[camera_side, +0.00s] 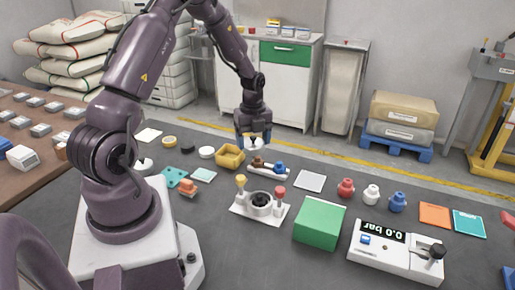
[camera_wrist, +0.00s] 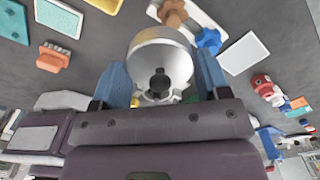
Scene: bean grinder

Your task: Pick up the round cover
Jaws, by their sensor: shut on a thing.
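The round cover (camera_wrist: 160,58) is a pale grey disc with a dark knob in its middle. In the wrist view it sits between the two blue fingers of my gripper (camera_wrist: 161,82), which is shut on it. In the side view my gripper (camera_side: 254,141) hangs above the far part of the table, and a small white part of the cover (camera_side: 255,147) shows between the fingers. The cover appears clear of the table. The fingers and palm hide part of its near side.
A white plate with a round device (camera_side: 261,203), a yellow knob and a red knob stands nearer the camera. A green box (camera_side: 319,222) and a gauge unit (camera_side: 396,250) are to its right. A yellow bin (camera_side: 230,157) and a white rack (camera_side: 268,168) lie below my gripper.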

